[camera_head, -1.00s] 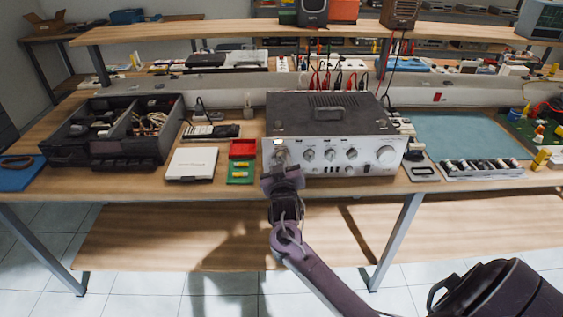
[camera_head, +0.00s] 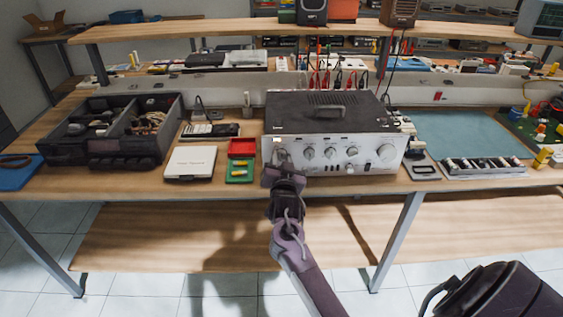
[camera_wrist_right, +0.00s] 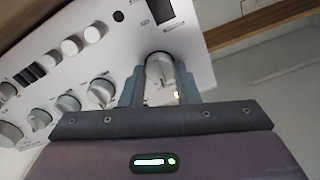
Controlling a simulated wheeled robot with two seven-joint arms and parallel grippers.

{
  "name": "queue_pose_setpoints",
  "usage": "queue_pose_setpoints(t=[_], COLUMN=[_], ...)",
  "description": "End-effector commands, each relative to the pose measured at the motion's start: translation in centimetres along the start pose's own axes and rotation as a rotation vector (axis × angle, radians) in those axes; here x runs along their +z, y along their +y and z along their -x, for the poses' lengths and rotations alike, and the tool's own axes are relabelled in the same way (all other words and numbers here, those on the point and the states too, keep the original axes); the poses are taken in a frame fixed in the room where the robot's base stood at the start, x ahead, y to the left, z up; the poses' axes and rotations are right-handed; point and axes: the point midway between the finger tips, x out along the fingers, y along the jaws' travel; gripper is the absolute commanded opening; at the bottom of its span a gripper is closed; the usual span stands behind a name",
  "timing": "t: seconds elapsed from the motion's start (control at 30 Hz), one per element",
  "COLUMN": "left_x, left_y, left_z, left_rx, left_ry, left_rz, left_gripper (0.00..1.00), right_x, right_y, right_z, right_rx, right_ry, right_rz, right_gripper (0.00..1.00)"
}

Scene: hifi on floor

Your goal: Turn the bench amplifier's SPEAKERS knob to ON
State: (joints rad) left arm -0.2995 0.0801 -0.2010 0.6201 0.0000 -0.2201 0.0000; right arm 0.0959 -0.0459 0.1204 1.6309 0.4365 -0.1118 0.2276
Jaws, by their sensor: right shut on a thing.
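The bench amplifier (camera_head: 331,124), a dark-topped box with a silver front panel, stands on the wooden bench. It fills the upper left of the right wrist view (camera_wrist_right: 115,28). My right gripper (camera_head: 281,160) is at the left end of its front panel. In the right wrist view its two fingers (camera_wrist_right: 161,82) are shut on a round silver knob (camera_wrist_right: 160,67), one finger on each side. The knob's label and pointer are too unclear to read, and the gripper partly hides it in the head view. My left gripper is not in view.
A black parts tray (camera_head: 122,130), a white box (camera_head: 191,162) and red and green bins (camera_head: 241,160) lie left of the amplifier. A meter (camera_head: 423,166) and a teal mat (camera_head: 461,136) lie to its right. A shelf (camera_head: 230,32) runs above.

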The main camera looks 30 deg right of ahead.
Motion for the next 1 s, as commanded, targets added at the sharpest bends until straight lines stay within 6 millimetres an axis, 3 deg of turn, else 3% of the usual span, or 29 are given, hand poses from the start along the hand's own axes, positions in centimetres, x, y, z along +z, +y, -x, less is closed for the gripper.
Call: queue_pose_setpoints(t=[0.5, 1.0], left_x=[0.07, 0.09], left_y=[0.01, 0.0], left_z=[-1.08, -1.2], left_rx=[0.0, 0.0], left_ry=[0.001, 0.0], left_rz=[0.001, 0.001], left_gripper=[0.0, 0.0], right_x=[0.1, 0.03], right_y=[0.11, 0.12], right_z=[0.01, -0.01], right_rx=[0.001, 0.001], right_ry=[-0.001, -0.001], right_rz=[-0.336, -0.396], right_gripper=[0.06, 0.06])
